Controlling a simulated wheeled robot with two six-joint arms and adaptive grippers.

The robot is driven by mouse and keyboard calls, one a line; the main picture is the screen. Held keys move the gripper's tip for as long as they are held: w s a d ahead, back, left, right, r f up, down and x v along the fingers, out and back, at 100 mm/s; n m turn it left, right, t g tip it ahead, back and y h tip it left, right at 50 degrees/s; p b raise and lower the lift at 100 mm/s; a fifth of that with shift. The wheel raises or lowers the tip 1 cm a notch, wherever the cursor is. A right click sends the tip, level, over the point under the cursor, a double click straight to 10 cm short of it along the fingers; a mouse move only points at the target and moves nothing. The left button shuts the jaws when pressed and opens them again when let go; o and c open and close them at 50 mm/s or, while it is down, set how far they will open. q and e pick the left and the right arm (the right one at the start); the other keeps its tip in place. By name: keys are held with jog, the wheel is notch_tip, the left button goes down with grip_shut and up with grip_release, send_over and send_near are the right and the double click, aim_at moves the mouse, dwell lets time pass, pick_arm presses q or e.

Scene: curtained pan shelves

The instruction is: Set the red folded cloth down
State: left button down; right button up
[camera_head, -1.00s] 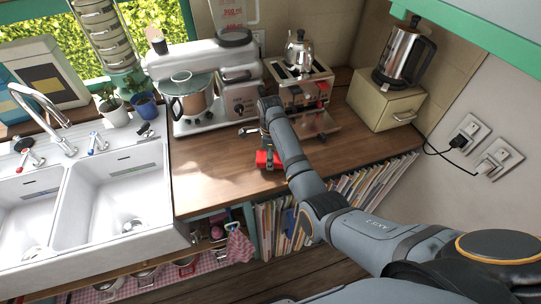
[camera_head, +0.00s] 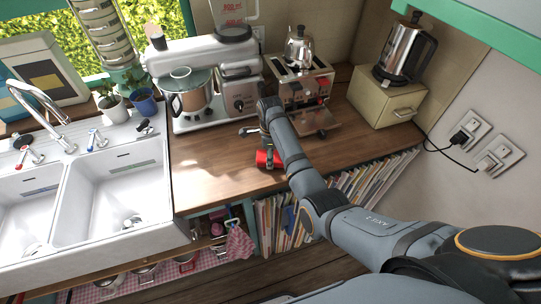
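The red folded cloth (camera_head: 263,159) is over the front part of the wooden countertop, near its front edge. My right arm reaches in from the right, and its gripper (camera_head: 271,157) is at the cloth, with a dark finger part across the red. The gripper looks shut on the cloth, though my wrist hides part of it. The cloth is at or just above the wood; I cannot tell whether it touches. My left gripper is not in view.
A mixer with a pot (camera_head: 187,92), a toaster (camera_head: 304,84) and a kettle (camera_head: 299,48) stand behind. A beige box (camera_head: 385,100) carries a coffee pot (camera_head: 405,52). The sink (camera_head: 115,195) is left. Bare countertop (camera_head: 210,165) lies left of the cloth.

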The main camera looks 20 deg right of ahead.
jog(key=shift+f, duration=0.25)
jog(key=o, duration=1.2)
notch_tip(320, 180, up, 8)
jog(key=shift+f, duration=0.25)
grip_shut()
dwell(0.4)
